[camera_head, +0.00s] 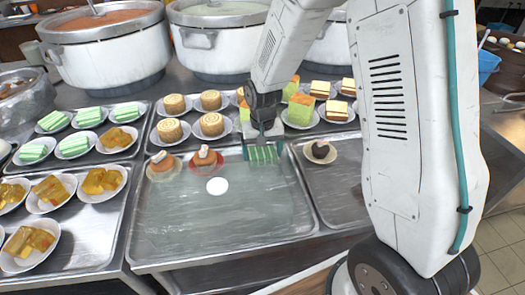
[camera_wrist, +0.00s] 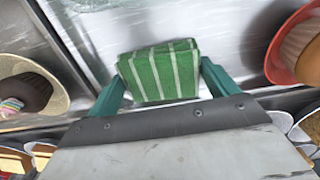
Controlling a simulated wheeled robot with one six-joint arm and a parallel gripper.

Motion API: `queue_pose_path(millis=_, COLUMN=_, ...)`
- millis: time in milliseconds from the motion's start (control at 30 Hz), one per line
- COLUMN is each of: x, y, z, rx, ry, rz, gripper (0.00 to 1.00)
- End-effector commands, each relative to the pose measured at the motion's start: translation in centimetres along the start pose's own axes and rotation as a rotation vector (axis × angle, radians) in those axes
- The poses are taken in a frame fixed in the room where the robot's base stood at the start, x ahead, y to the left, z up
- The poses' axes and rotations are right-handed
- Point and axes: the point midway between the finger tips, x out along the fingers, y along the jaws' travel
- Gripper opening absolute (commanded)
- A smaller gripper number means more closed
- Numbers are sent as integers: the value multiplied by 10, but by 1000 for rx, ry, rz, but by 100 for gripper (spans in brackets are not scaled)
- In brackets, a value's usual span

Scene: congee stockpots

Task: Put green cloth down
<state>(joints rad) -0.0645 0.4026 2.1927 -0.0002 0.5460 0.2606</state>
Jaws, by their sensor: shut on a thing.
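The green cloth (camera_wrist: 160,72) with white stripes is a folded block between my gripper's teal fingers in the wrist view. My gripper (camera_head: 263,152) is shut on it. In the head view the green cloth (camera_head: 262,155) shows low at the back edge of the middle metal tray (camera_head: 215,240), near the right side of that tray. I cannot tell whether the cloth touches the tray.
Two cupcakes on plates (camera_head: 205,160) stand left of my gripper, and a dark cupcake (camera_head: 320,151) stands to the right. The tray's front is clear. Large pots (camera_head: 105,50) stand behind plates of cakes.

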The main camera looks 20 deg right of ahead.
Motion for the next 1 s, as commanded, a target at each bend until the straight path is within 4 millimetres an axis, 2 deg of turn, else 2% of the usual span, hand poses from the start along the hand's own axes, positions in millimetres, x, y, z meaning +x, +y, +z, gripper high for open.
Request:
queue_pose_path(millis=133, x=3, y=0, z=0, rx=0, ry=-1, rz=0, gripper=64)
queue_pose_path(millis=167, x=3, y=0, z=0, rx=0, ry=0, rz=0, gripper=91)
queue_pose_path(millis=200, x=3, y=0, z=0, rx=0, ry=0, rz=0, gripper=100)
queue_pose_path(millis=467, x=1, y=0, z=0, rx=0, ry=1, rz=0, gripper=100)
queue_pose_path(millis=567, x=-7, y=0, z=-1, rx=0, ry=4, rz=-1, gripper=100)
queue_pose_path(millis=1000, x=-95, y=0, z=-1, rx=0, ry=5, rz=-1, gripper=100)
